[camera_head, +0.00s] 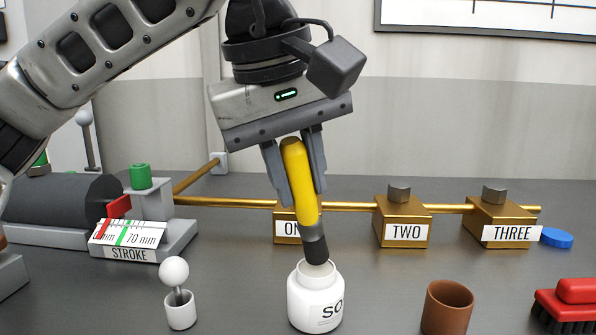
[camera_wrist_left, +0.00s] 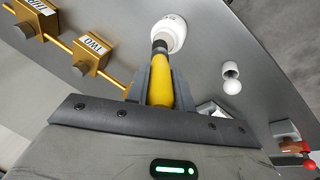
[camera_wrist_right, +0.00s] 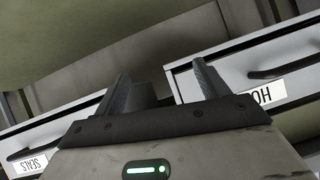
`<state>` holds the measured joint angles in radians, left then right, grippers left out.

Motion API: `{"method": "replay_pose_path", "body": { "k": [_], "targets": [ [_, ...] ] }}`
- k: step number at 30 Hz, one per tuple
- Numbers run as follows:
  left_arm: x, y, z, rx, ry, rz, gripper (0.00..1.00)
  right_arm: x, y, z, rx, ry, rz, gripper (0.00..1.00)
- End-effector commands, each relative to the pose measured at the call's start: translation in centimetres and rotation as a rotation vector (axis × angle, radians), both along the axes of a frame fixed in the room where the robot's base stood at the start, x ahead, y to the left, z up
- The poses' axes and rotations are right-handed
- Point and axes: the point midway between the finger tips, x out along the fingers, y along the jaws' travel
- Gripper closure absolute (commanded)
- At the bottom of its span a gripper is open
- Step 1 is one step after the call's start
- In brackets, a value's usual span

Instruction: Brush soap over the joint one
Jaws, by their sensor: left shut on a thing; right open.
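My left gripper (camera_head: 296,175) is shut on a brush with a yellow handle (camera_head: 299,178) and a dark lower end (camera_head: 316,248). The brush's tip is at the mouth of the white soap jar (camera_head: 315,305); I cannot tell how far it is inside. The brush (camera_wrist_left: 160,85) and jar (camera_wrist_left: 170,35) also show in the left wrist view. Joint one (camera_head: 286,232) is a brass block behind the brush, its label and top partly hidden by the brush and gripper. My right gripper (camera_wrist_right: 165,85) is open and empty, in front of drawers.
Brass joints two (camera_head: 403,222) and three (camera_head: 497,222) stand right along the pipe (camera_head: 350,207). A stroke gauge (camera_head: 130,235) is at left.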

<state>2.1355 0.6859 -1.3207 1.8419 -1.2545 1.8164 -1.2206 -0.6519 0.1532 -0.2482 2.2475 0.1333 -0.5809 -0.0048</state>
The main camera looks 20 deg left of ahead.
Motion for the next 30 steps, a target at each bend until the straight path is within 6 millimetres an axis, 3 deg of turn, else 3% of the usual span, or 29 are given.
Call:
{"method": "replay_pose_path", "body": {
  "k": [30],
  "targets": [
    [0.0,0.01,-0.93,0.0,0.0,0.0,0.99,-0.12,-0.03,-0.99,-0.001,0.008,-0.001,0.26]
  ]
}}
